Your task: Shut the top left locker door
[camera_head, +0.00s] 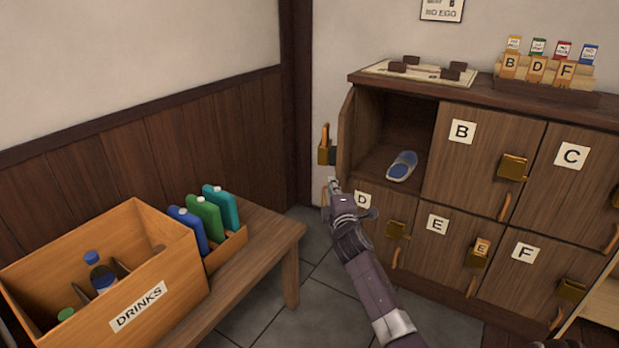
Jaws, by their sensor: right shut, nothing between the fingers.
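The top left locker door (346,130) is open. It stands out from the cabinet at the left side of its compartment and shows nearly edge-on. Its brass lock (325,152) sticks out on the left. The open compartment holds a blue and white slipper (402,167). My right gripper (333,186) is shut and empty, close to the lower part of the open door. I cannot tell whether it touches the door. My left gripper is not in view.
Doors B (470,160), C (575,180), D (385,225), E (440,250) and F (525,275) are shut. A bench (262,240) with a drinks crate (165,275) and bottles stands at the left. Tiled floor (300,320) is free between bench and lockers.

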